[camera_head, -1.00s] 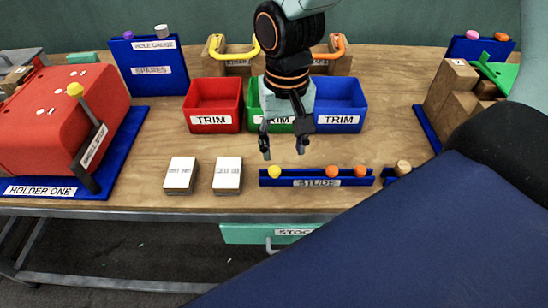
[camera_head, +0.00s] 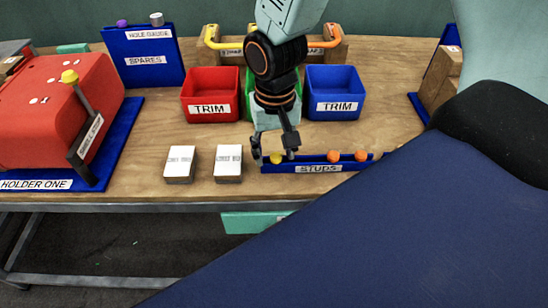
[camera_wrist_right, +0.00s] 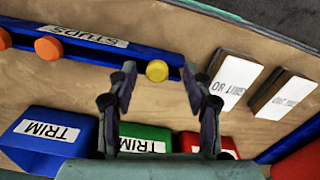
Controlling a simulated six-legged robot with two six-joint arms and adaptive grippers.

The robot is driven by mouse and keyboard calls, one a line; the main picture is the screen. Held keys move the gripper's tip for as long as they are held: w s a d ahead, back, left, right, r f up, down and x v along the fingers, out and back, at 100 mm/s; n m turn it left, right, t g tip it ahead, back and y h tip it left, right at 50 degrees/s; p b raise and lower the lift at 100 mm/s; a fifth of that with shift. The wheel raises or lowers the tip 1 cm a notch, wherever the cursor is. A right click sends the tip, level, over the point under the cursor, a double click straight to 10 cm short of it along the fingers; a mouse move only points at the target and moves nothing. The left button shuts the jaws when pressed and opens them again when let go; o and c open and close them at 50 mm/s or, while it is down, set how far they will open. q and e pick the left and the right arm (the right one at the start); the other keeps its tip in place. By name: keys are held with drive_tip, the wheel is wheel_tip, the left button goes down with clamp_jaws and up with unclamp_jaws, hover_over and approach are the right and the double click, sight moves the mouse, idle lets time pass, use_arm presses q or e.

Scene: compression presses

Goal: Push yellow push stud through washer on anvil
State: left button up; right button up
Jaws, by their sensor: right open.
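The yellow push stud (camera_head: 276,158) stands at the left end of the blue STUDS rack (camera_head: 318,168). In the right wrist view the yellow stud (camera_wrist_right: 157,70) shows between and just beyond my fingertips. My right gripper (camera_head: 273,156) is open and empty, pointing down, with its fingers at the yellow stud; it also shows in the right wrist view (camera_wrist_right: 158,75). I cannot tell if a finger touches the stud. I cannot identify the washer or anvil. My left gripper is not in view.
Two orange studs (camera_head: 347,156) stand further right in the rack. Two white-topped blocks (camera_head: 228,160) lie left of it. Red (camera_head: 211,88) and blue (camera_head: 334,85) TRIM bins stand behind. The red press (camera_head: 60,100) is at left. Bare table lies between the bins and rack.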

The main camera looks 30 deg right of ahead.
drive_tip(key=shift+w+d+f, duration=0.1)
drive_tip(key=shift+d+f, duration=0.1)
drive_tip(key=shift+d, duration=0.35)
drive_tip(key=shift+c, duration=0.5)
drive_tip(key=shift+a+r, duration=0.1)
drive_tip(key=shift+c, duration=0.8)
drive_tip(key=shift+s+a+r, duration=0.2)
drive_tip(key=shift+a, duration=0.3)
drive_tip(key=c, duration=0.3)
drive_tip(key=shift+c, duration=0.8)
drive_tip(key=shift+w+d+f, duration=0.15)
drive_tip(key=shift+d+f, duration=0.05)
drive_tip(key=shift+d, duration=0.2)
drive_tip(key=shift+c, duration=0.4)
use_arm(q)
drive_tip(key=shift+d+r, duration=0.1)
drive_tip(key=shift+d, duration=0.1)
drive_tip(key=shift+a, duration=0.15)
use_arm(e)
drive_tip(key=shift+a+r, duration=0.1)
drive_tip(key=shift+a, duration=0.15)
